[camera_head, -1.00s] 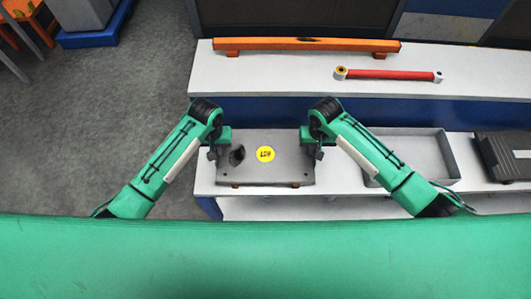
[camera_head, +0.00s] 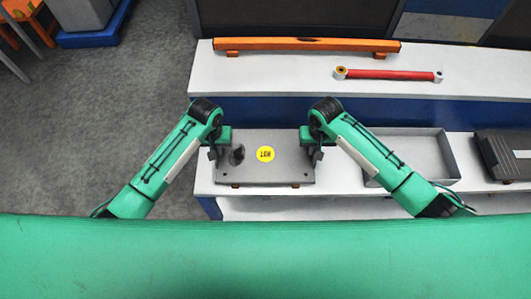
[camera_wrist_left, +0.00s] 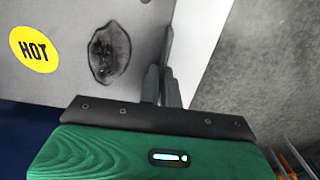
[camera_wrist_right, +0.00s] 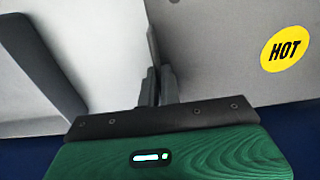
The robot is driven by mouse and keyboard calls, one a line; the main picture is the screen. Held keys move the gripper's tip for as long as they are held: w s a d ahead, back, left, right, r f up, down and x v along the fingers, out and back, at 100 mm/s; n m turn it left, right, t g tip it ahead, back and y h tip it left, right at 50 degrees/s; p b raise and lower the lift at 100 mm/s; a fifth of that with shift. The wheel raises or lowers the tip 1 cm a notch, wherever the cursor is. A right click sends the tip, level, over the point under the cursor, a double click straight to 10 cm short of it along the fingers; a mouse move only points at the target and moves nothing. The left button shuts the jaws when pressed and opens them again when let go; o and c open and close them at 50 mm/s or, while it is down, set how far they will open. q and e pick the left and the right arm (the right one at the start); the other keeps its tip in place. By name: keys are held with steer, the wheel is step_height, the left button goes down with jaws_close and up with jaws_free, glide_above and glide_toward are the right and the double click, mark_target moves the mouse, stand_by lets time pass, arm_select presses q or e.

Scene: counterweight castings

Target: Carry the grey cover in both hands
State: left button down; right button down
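The grey cover (camera_head: 265,172) is a flat plate with a round yellow HOT label (camera_head: 265,154) and a dark burnt-looking patch near its left end. It lies level at the front of the pale bench in the head view; I cannot tell whether it touches the bench. My left gripper (camera_head: 213,150) is at its left end and my right gripper (camera_head: 314,152) at its right end. In the left wrist view the fingers (camera_wrist_left: 161,86) are close together around the cover's edge. In the right wrist view the fingers (camera_wrist_right: 158,86) are likewise close together on the opposite edge.
A grey open tray (camera_head: 425,160) stands right of the cover, with a dark case (camera_head: 500,155) beyond it. On the raised back shelf (camera_head: 270,75) lie an orange bar (camera_head: 305,45) and a red rod (camera_head: 390,75). Open floor (camera_head: 120,115) is at left.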

arm_select(q)
steer(key=shift+r, duration=0.25)
arm_select(e)
steer(key=shift+r, duration=0.2)
